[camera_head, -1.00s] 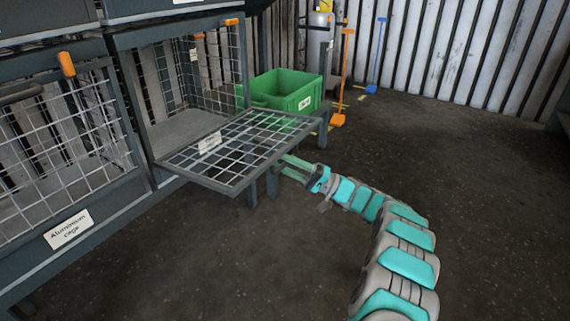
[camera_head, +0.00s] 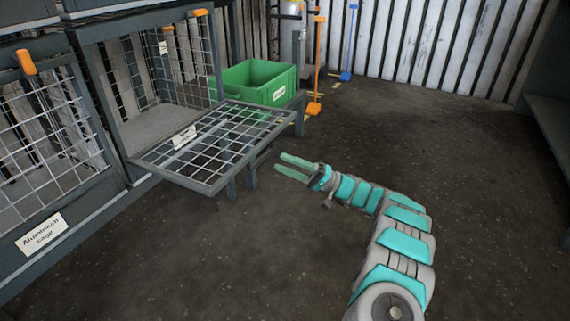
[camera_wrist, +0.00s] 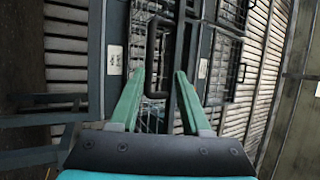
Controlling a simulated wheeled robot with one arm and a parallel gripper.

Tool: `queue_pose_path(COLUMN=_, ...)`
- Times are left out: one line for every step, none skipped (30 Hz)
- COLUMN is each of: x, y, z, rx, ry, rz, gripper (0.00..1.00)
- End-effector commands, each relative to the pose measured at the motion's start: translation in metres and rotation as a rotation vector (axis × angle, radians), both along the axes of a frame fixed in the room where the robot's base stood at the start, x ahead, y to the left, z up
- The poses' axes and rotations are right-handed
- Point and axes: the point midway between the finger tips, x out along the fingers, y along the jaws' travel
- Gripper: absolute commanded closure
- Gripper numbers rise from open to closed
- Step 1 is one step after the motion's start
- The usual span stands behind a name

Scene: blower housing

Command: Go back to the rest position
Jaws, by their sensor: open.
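My gripper (camera_head: 288,168) is open and empty in the head view. Its two green fingers are apart and point left, just right of the lowered mesh door's front edge, with a small gap between. My arm reaches up from the bottom right of that view. In the wrist view my gripper (camera_wrist: 158,85) shows both fingers spread, with nothing held between them. Beyond them are a dark handle and mesh cage fronts.
The open cage's mesh door (camera_head: 215,145) is folded down flat. A closed cage labelled "Aluminium cage" (camera_head: 42,232) is at left. A green bin (camera_head: 262,82) stands behind the door. An orange tool (camera_head: 314,107) and a blue tool (camera_head: 346,75) stand near the wall. The floor (camera_head: 480,200) at right is clear.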

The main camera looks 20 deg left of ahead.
Motion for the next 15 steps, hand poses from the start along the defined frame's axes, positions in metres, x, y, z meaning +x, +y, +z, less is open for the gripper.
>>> queue_pose_path(x=0.000, y=0.000, z=0.000, rx=0.000, ry=0.000, rz=0.000, gripper=0.53)
queue_pose_path(x=0.000, y=0.000, z=0.000, rx=0.000, ry=0.000, rz=0.000, gripper=0.53)
queue_pose_path(x=0.000, y=0.000, z=0.000, rx=0.000, ry=0.000, rz=0.000, gripper=0.53)
queue_pose_path(x=0.000, y=0.000, z=0.000, rx=0.000, ry=0.000, rz=0.000, gripper=0.53)
queue_pose_path(x=0.000, y=0.000, z=0.000, rx=0.000, ry=0.000, rz=0.000, gripper=0.53)
queue_pose_path(x=0.000, y=0.000, z=0.000, rx=0.000, ry=0.000, rz=0.000, gripper=0.53)
queue_pose_path(x=0.000, y=0.000, z=0.000, rx=0.000, ry=0.000, rz=0.000, gripper=0.53)
queue_pose_path(x=0.000, y=0.000, z=0.000, rx=0.000, ry=0.000, rz=0.000, gripper=0.53)
queue_pose_path(x=0.000, y=0.000, z=0.001, rx=0.000, ry=0.000, rz=0.001, gripper=0.53)
queue_pose_path(x=-0.001, y=0.000, z=0.002, rx=-0.001, ry=0.003, rz=0.003, gripper=0.53)
queue_pose_path(x=-0.002, y=0.001, z=0.004, rx=-0.004, ry=0.005, rz=0.007, gripper=0.53)
queue_pose_path(x=-0.004, y=0.001, z=0.008, rx=-0.007, ry=0.009, rz=0.013, gripper=0.53)
queue_pose_path(x=-0.006, y=0.001, z=0.012, rx=-0.012, ry=0.015, rz=0.020, gripper=0.53)
queue_pose_path(x=-0.008, y=0.002, z=0.016, rx=-0.020, ry=0.020, rz=0.030, gripper=0.53)
queue_pose_path(x=-0.012, y=0.002, z=0.024, rx=-0.030, ry=0.029, rz=0.044, gripper=0.53)
